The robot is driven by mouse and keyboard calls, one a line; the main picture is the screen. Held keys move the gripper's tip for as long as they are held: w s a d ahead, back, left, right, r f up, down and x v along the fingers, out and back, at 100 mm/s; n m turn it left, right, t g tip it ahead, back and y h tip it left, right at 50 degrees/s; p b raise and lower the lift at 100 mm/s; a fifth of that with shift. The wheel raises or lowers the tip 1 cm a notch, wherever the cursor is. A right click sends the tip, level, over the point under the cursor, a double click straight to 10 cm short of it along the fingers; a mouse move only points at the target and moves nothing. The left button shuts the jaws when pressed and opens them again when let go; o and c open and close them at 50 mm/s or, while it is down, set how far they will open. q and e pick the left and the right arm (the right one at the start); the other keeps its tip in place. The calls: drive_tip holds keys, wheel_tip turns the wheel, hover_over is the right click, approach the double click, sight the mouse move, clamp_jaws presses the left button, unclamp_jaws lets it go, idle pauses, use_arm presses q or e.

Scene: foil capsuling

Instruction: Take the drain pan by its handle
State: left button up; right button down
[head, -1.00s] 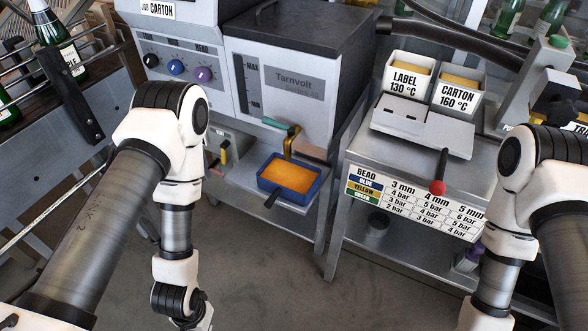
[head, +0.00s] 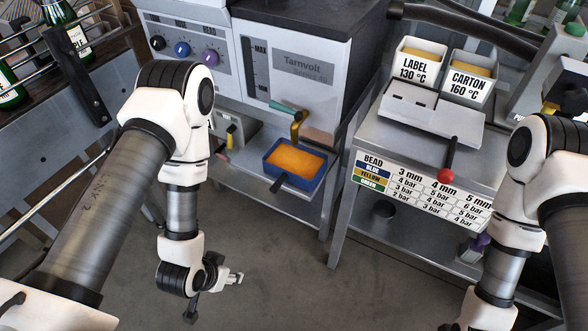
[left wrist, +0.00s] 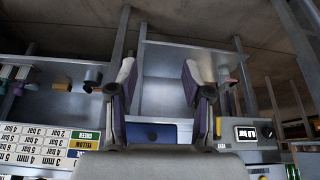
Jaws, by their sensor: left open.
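The drain pan (head: 305,183) is a blue rectangular pan holding orange material, under the tap of the grey Tarnvolt machine in the head view. Its short dark handle (head: 279,183) sticks out toward the front left. My left gripper (head: 238,278) is open and empty, in front of and below the pan, apart from the handle. In the left wrist view its two spread fingers (left wrist: 160,82) frame a blue face that looks like the pan (left wrist: 150,133); the handle cannot be made out there.
The brass tap (head: 297,124) with its green lever hangs over the pan. A steel bench (head: 345,205) with label and carton tubs stands to the right, with a red-knobbed lever (head: 446,174). The floor in front is clear.

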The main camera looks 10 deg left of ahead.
use_arm(q)
drive_tip(key=w+d+f+m+t+h+b, duration=0.1)
drive_tip(key=w+d+t+b, duration=0.1)
drive_tip(key=w+t+b, duration=0.35)
drive_tip(key=m+t+h+b, duration=0.25)
drive_tip(key=t+b, duration=0.45)
drive_tip(key=b, duration=1.6)
approach(285, 174)
drive_tip(key=shift+h, duration=0.25)
drive_tip(key=x, duration=0.4)
drive_tip(key=f+b+x, duration=0.1)
drive_tip(key=x, duration=0.2)
drive_tip(key=shift+a+f, duration=0.1)
drive_tip(key=shift+a, duration=0.2)
clamp_jaws()
use_arm(e)
wheel_tip(285, 174, down, 32)
